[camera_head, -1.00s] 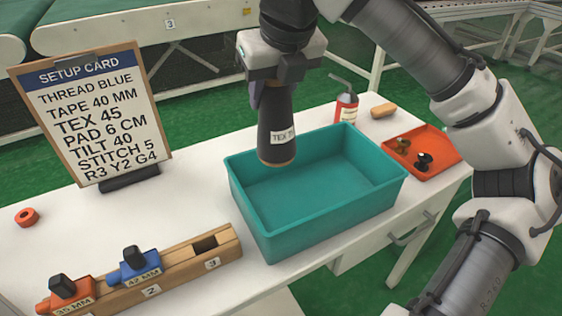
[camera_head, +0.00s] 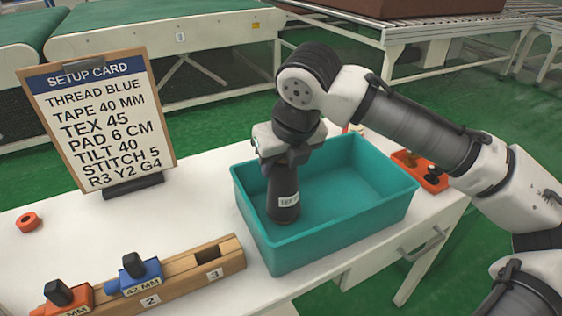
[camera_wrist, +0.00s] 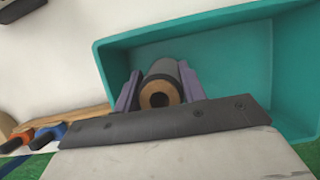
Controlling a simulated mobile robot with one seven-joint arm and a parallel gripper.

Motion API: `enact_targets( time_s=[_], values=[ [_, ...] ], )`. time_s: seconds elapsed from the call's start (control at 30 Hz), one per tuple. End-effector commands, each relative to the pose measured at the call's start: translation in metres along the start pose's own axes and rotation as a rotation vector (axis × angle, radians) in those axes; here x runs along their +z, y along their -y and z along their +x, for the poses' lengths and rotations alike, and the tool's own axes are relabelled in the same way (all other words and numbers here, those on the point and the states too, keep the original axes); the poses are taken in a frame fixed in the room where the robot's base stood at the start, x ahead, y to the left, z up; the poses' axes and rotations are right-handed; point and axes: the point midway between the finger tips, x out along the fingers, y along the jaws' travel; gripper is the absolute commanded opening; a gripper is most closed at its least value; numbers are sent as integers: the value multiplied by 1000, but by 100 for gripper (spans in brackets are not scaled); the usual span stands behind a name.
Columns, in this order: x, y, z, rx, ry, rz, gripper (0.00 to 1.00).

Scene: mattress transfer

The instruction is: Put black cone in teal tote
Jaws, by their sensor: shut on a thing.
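The black cone (camera_head: 283,196) carries a white label and hangs upright inside the teal tote (camera_head: 345,232), near its left end. My gripper (camera_head: 284,168) is shut on the top of the cone. In the wrist view the cone (camera_wrist: 160,85) shows its brown hollow end between the two purple fingers of my gripper (camera_wrist: 160,92). The tote's walls (camera_wrist: 108,70) surround it there. I cannot tell whether the cone's base touches the tote floor. The rest of the tote looks empty.
A wooden rack (camera_head: 185,277) with blue and orange tools stands at the front left. A setup card (camera_head: 100,120) stands behind it. An orange ring (camera_head: 29,222) lies at the far left. An orange tray (camera_head: 432,178) with small items sits right of the tote, partly behind my arm.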

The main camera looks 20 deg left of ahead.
Motion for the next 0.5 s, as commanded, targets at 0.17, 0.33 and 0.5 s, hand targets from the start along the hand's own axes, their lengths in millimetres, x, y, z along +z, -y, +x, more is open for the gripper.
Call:
enact_targets(
  time_s=[0.17,0.33,0.5],
  values=[
    [-1,0,2,2,1,0,0],
    [-1,0,2,1,0,-1,60],
    [-1,0,2,0,0,-1,62]
  ],
)
